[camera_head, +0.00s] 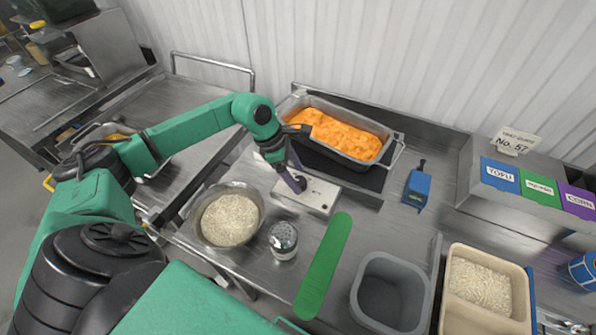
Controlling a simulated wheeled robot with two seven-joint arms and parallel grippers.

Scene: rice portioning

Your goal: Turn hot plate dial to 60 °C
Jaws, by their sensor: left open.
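The hot plate's control panel (318,195) is a pale metal box in front of the plate, near the middle of the view. My left gripper (297,183) is open and reaches down at the panel's left part, where the dial seems to be. The gripper's fingers cover the dial, so its setting and any contact are hidden. A metal pan of orange food (345,135) sits on the dark hot plate (367,178) behind the panel. My right gripper is not in view.
A bowl of rice (229,219), a shaker (283,240) and a green spatula-like strip (325,265) lie in front. A grey bin (391,292), a rice tray (483,287) and a blue device (417,188) are to the right.

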